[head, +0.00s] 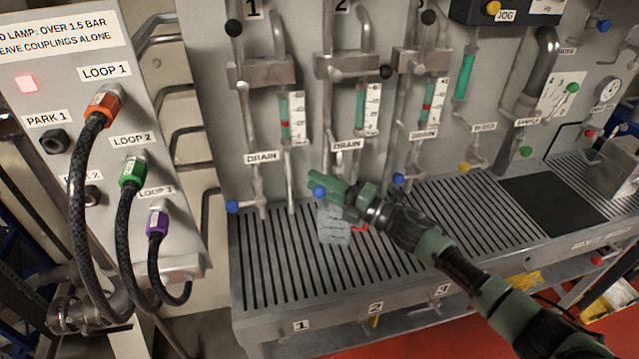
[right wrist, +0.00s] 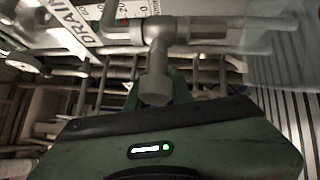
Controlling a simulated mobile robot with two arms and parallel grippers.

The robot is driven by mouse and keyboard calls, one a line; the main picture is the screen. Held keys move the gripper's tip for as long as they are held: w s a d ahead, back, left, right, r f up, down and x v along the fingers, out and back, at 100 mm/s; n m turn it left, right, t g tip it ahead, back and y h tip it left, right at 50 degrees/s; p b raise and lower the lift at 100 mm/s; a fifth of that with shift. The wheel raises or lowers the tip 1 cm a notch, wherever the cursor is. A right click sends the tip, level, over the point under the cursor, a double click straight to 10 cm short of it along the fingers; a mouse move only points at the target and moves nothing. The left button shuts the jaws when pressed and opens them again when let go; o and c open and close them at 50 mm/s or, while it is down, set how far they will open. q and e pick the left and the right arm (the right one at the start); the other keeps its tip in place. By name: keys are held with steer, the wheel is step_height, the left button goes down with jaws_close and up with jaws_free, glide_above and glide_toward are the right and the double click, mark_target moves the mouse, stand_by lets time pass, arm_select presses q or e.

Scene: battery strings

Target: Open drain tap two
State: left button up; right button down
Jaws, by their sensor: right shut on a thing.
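Drain tap two is under the DRAIN label (head: 347,145) of column 2; its blue knob (head: 319,192) shows at my right gripper's fingers. My right gripper (head: 326,188) comes in from the lower right, with its green fingers at the tap. In the right wrist view, a grey metal tap stem (right wrist: 156,82) runs down between the green fingers, which are shut on it or its handle. The finger ends are mostly hidden behind the gripper body. Drain tap one (head: 232,206) and drain tap three (head: 398,179) have blue knobs too. My left gripper is not in view.
A slotted metal tray (head: 270,270) lies below the taps. Hoses hang from the loop panel (head: 85,35) at left, with a red lamp (head: 27,84) lit. A steel box (head: 612,170) stands at right.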

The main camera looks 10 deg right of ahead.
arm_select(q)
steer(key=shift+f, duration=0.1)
arm_select(e)
steer(key=shift+s+a+f, duration=0.15)
steer(key=shift+f, duration=0.1)
stand_by(0.6)
